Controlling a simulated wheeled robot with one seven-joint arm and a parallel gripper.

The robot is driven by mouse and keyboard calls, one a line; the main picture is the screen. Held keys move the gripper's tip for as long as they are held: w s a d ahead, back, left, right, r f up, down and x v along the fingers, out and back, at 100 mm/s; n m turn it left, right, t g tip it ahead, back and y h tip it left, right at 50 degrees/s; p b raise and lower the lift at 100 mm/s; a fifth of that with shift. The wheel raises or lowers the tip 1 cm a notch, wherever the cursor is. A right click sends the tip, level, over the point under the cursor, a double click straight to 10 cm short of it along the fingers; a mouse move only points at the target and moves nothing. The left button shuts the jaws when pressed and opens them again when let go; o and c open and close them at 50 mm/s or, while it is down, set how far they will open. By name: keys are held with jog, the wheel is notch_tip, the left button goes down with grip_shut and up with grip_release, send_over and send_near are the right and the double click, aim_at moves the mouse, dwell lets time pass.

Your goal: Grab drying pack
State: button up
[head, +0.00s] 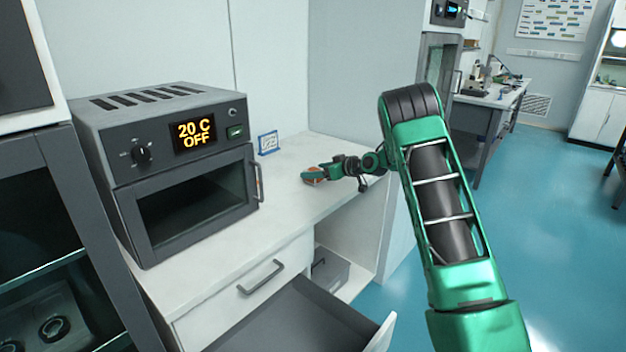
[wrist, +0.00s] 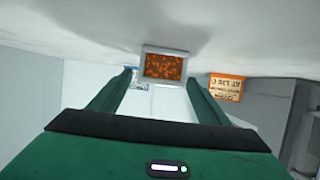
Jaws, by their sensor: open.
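The drying pack (wrist: 163,66) shows in the wrist view as a pale-framed pack with orange-brown beads, on the white counter. It sits in the gap between the fingertips of my gripper (wrist: 160,82), at or just past their ends; contact cannot be told. In the head view my gripper (head: 317,173) is low over the counter, with its fingers pointing left. Its fingers partly hide the orange-brown pack (head: 314,181) there. The gripper is open.
A grey oven (head: 180,165) reading 20 C OFF stands left on the counter (head: 225,258). An orange label (wrist: 227,87) shows in the wrist view. An open drawer (head: 300,318) juts out below the counter.

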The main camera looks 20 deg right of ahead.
jog(key=shift+x, duration=0.85)
jog(key=c, duration=1.3)
jog(key=shift+r, duration=0.1)
